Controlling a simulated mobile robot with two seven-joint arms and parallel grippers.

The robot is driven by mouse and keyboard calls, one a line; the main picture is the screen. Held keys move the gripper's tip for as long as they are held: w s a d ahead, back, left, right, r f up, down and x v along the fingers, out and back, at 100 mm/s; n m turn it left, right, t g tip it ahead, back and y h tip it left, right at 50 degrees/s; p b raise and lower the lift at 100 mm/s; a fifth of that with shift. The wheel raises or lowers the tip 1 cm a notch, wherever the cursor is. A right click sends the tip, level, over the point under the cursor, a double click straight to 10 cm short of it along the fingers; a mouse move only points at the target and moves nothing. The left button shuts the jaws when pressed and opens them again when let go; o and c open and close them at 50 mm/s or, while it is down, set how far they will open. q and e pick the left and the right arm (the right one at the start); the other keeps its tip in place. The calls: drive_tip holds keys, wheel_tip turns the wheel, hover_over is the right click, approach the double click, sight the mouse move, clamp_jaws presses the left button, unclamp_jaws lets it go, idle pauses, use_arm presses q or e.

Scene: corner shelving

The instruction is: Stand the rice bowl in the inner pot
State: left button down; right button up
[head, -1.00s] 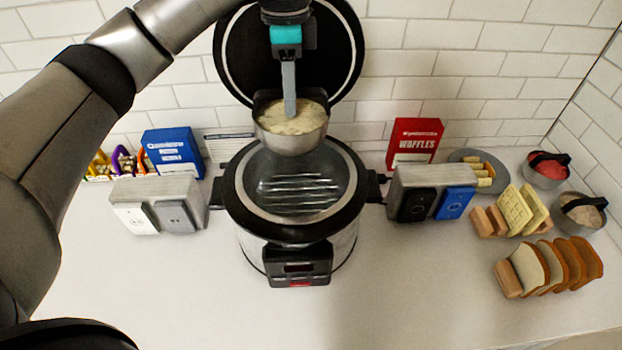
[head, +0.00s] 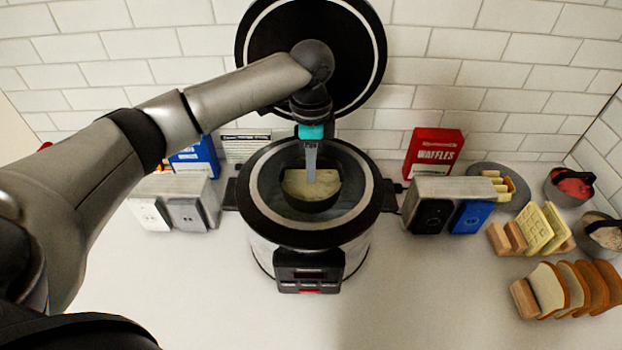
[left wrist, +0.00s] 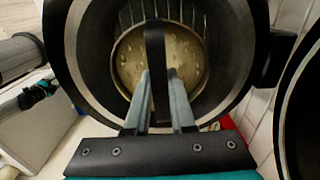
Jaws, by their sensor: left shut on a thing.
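The rice bowl (head: 311,190) is a metal bowl with pale speckled rice and a dark strap handle over it. It is inside the mouth of the inner pot (head: 262,205) of the open cooker, below the rim. My left gripper (head: 311,178) points down into the pot and is shut on the bowl's handle. In the left wrist view the fingers (left wrist: 160,100) close on the dark handle, with the bowl (left wrist: 185,60) beyond them, inside the pot wall (left wrist: 222,50). Whether the bowl touches the pot's bottom is hidden. My right gripper is not in view.
The cooker's raised lid (head: 262,60) stands behind my left arm. A toaster (head: 425,205) and a red waffles box (head: 433,152) are to the right, with bread slices (head: 570,288) beyond. Another toaster (head: 172,205) is on the left. The front counter is clear.

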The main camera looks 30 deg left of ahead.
use_arm(q)
drive_tip(key=shift+f, duration=2.1)
drive_tip(key=c, duration=0.8)
unclamp_jaws()
drive_tip(key=shift+f, duration=0.15)
drive_tip(key=shift+o, duration=0.2)
wheel_tip(320, 180, up, 12)
drive_tip(key=shift+r, duration=0.15)
